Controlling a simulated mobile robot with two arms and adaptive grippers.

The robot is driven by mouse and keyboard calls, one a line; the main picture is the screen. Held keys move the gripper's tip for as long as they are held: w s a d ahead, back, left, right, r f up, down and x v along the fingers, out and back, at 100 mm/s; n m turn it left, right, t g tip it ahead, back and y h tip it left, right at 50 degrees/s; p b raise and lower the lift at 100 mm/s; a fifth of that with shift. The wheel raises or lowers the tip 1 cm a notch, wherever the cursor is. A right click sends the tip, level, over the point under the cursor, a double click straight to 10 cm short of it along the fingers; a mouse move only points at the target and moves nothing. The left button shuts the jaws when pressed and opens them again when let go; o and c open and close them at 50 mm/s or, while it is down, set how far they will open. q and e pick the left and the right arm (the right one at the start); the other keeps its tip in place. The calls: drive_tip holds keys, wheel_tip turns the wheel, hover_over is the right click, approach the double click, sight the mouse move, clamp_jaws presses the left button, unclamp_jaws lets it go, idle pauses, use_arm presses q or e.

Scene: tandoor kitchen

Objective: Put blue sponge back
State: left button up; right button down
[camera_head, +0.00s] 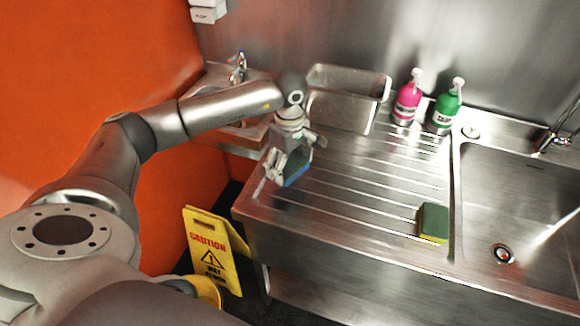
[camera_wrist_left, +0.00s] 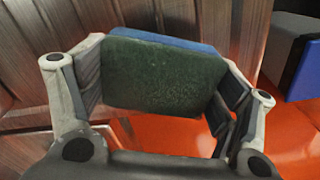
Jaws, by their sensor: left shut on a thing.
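My left gripper (camera_head: 287,170) is shut on the blue sponge (camera_head: 297,169), over the left end of the metal drainboard (camera_head: 345,205). In the left wrist view the sponge (camera_wrist_left: 160,75) sits between the two fingers, its dark green scouring side facing the camera and a blue strip showing along the top edge. I cannot tell whether the sponge touches the drainboard. Part of it is hidden by the fingers in the head view. My right gripper is not in view.
A yellow sponge with a green top (camera_head: 433,222) lies at the drainboard's right. A metal bin (camera_head: 345,97), a pink bottle (camera_head: 407,99) and a green bottle (camera_head: 445,108) stand at the back. The sink basin (camera_head: 525,205) is right; a yellow caution sign (camera_head: 212,250) stands below left.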

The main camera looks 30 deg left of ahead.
sight(290, 172)
use_arm(q)
drive_tip(key=shift+w+a+f, duration=0.35)
drive_tip(key=shift+w+f, duration=0.25)
drive_tip(key=shift+f, duration=0.25)
wheel_tip(290, 172, down, 3)
drive_tip(key=shift+r+p, duration=0.2)
drive_tip(key=shift+p, duration=0.35)
drive_tip(key=shift+f, duration=0.25)
drive_tip(key=shift+f, duration=0.1)
drive_tip(key=shift+f+b, duration=0.1)
drive_tip(key=shift+b, duration=0.2)
drive_tip(key=o, duration=0.9)
